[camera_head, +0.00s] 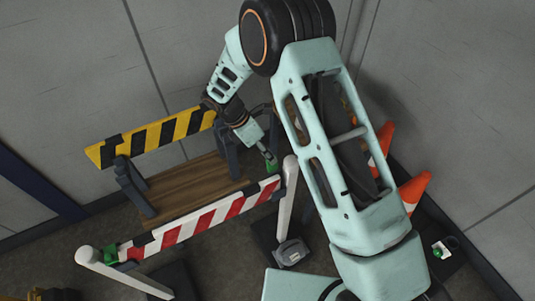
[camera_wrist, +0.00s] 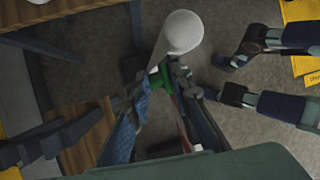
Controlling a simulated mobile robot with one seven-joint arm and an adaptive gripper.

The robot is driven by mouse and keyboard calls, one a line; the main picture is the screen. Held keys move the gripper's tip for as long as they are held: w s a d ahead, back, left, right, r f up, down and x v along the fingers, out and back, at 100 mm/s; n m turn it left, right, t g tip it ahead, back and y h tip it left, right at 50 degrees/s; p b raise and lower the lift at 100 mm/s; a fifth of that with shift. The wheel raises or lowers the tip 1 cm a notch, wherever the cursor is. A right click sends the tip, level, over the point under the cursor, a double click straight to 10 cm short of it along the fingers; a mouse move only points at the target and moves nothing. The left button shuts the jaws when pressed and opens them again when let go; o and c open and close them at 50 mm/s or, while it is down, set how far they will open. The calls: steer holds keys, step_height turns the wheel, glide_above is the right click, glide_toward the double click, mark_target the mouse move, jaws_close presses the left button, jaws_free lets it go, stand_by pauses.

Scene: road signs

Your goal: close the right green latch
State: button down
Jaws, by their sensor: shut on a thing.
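The right green latch (camera_head: 271,168) is at the right end of the red and white striped board (camera_head: 205,215), beside the white post (camera_head: 287,195). In the wrist view the green latch (camera_wrist: 158,76) shows between my fingers, next to the round top of the white post (camera_wrist: 182,33). My gripper (camera_head: 268,157) reaches down from above and is shut on the latch. Its fingers partly hide the latch, so I cannot tell whether it is open or closed. The left green latch (camera_head: 110,254) is at the board's other end, by a second white post (camera_head: 120,275).
A yellow and black striped board (camera_head: 155,137) and a wooden plank (camera_head: 190,185) stand behind the red and white board. Orange cones (camera_head: 414,190) stand by the wall at right. A small green and white item (camera_head: 440,250) lies at far right.

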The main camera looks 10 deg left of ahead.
steer(key=shift+s+d+r+m+t+y+b, duration=0.2)
steer(key=shift+t+y+b, duration=0.4)
steer(key=shift+b, duration=0.75)
steer(key=shift+s+d+r+m+t+y+b, duration=0.1)
steer(key=shift+s+d+m+t+y+b, duration=0.2)
steer(key=shift+t+b, duration=0.7)
steer(key=y+b, duration=0.1)
steer(key=b, duration=0.2)
steer(key=shift+s+d+b, duration=0.1)
steer(key=shift+s+b, duration=0.2)
steer(key=shift+b, duration=0.1)
steer(key=shift+s+d+r+t+y+b, duration=0.25)
steer(key=shift+t+b, duration=0.35)
steer(key=shift+b, duration=1.45)
steer(key=shift+s+d+t+y+b, duration=0.25)
steer(key=shift+s+t+y+b, duration=0.3)
steer(key=shift+b, duration=1.5)
steer(key=c, duration=2)
jaws_free()
steer(key=shift+w+m, duration=0.15)
steer(key=shift+m, duration=0.15)
steer(key=shift+o, duration=0.3)
steer(key=shift+f, duration=0.1)
steer(key=shift+d, duration=0.1)
step_height(320, 180, up, 10)
